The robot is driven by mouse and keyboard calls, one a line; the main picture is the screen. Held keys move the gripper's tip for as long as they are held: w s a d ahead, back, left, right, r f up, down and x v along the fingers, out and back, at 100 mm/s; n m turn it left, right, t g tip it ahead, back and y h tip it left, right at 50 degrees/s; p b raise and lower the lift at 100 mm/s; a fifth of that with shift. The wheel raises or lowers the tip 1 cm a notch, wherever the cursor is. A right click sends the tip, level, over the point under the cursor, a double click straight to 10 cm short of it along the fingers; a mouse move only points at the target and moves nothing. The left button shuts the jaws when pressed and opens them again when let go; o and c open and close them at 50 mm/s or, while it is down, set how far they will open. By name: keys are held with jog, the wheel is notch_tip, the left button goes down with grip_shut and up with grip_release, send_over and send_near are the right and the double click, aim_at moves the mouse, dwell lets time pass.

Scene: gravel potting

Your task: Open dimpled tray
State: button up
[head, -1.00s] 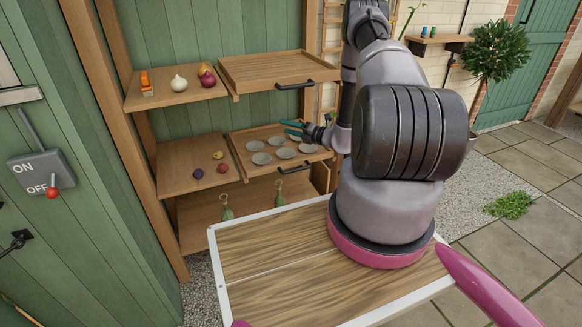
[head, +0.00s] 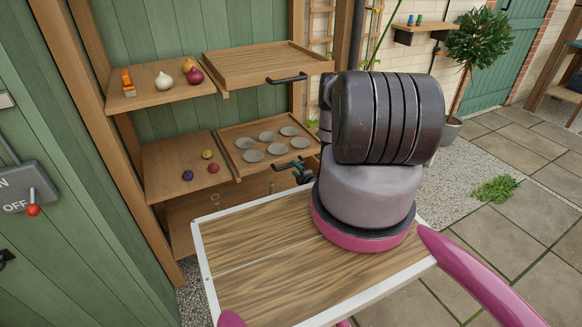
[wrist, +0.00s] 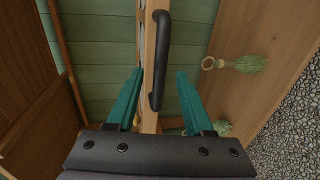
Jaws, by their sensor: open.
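The dimpled tray (head: 252,169) is a wooden pull-out tray with several round grey dimples, on the middle level of the shelf unit in the head view. Its dark bar handle (head: 290,167) is on the front face. In the wrist view the handle (wrist: 163,50) runs upright in the picture, along the tray's wooden front edge (wrist: 149,65). My gripper (wrist: 158,73) is open, its teal fingers on either side of the handle's lower part, not closed on it. In the head view my gripper (head: 302,172) is at the handle's right end, partly hidden by my arm.
Above is a plain wooden tray (head: 262,62) with its own handle (head: 287,78). Onions (head: 164,81) and an orange-topped item (head: 128,83) sit beside it. Small vegetables (head: 207,155) lie left of the dimpled tray. Herb bundles (wrist: 245,64) hang below.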

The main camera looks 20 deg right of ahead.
aim_at(292, 166)
jog(key=shift+x, duration=2.15)
grip_shut()
